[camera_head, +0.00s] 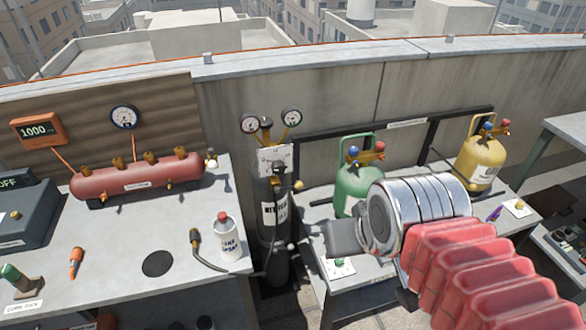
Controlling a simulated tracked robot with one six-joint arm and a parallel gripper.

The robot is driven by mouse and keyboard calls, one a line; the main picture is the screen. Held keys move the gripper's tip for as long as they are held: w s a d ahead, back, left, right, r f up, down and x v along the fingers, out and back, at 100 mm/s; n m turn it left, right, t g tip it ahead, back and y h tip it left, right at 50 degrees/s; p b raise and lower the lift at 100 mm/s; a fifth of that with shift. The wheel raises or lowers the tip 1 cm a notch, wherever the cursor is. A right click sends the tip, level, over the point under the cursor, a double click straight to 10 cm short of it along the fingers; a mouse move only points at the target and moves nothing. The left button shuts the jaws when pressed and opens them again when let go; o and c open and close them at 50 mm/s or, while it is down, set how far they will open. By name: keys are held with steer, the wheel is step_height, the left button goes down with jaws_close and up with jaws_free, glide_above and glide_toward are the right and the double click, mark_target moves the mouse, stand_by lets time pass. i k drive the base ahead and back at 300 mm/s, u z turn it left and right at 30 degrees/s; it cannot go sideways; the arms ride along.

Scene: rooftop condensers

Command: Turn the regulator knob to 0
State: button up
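A dark nitrogen cylinder (268,225) stands upright between two benches. Its brass regulator (266,131) carries two round gauges, a left gauge (250,123) and a right gauge (291,118). A printed white card (275,158) hangs below them, too small to read. A small yellowish fitting (298,185) sticks out to the right under the card. Which part is the regulator knob, and its setting, I cannot make out. My gripper (335,238) is a grey block to the right of the cylinder, in front of the green tank; its finger opening is not visible.
A black hose (212,266) runs toward the cylinder. A green tank (350,180) and a yellow tank (481,150) stand right. A parapet (330,85) closes the back.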

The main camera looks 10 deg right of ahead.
mark_target(278, 167)
steer(key=z, duration=0.2)
steer(key=k, duration=0.75)
steer(key=u, duration=1.45)
steer(key=i, duration=1)
